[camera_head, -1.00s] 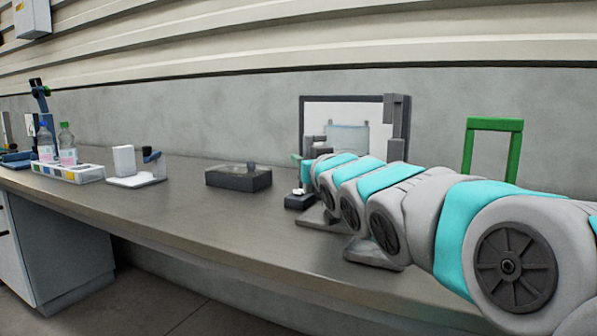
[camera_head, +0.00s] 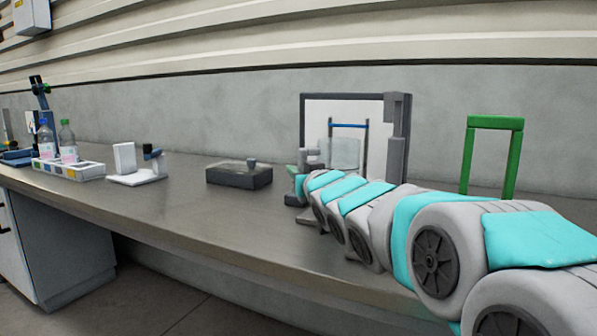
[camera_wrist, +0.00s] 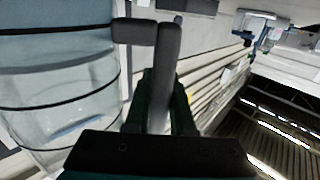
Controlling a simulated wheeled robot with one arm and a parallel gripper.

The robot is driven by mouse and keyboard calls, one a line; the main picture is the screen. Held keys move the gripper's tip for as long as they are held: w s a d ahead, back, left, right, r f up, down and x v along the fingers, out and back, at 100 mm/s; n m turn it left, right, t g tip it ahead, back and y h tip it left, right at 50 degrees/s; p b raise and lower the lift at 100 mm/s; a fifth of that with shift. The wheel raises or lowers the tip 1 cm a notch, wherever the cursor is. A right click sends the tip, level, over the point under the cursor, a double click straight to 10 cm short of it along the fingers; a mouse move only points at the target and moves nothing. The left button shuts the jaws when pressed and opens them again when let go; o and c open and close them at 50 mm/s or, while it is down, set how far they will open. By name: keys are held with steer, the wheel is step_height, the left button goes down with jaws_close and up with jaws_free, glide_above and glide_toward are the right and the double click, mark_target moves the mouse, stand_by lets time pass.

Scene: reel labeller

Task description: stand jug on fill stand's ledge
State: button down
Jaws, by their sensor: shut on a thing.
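The jug (camera_wrist: 60,85) is clear with dark bands and fills the left of the wrist view. Its grey handle (camera_wrist: 165,70) stands between the dark fingers of my gripper (camera_wrist: 160,105), which is shut on it. In the head view the pale, see-through jug (camera_head: 342,153) shows above my arm, in front of the fill stand's white panel. The fill stand (camera_head: 397,102) has a dark frame with a grey column at its right. My arm hides its lower part and the ledge, so contact between jug and ledge cannot be told.
A blue bar frame (camera_head: 348,125) shows at the white panel. A green frame (camera_head: 494,123) stands to the right. A dark box (camera_head: 238,176), a white device (camera_head: 137,178) and a tray with bottles (camera_head: 70,171) stand to the left. The bench between them is clear.

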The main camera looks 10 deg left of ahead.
steer(key=shift+f, duration=0.15)
steer(key=c, duration=0.8)
jaws_free()
steer(key=shift+o, duration=0.2)
steer(key=b+v, duration=0.1)
steer(key=v, duration=1.1)
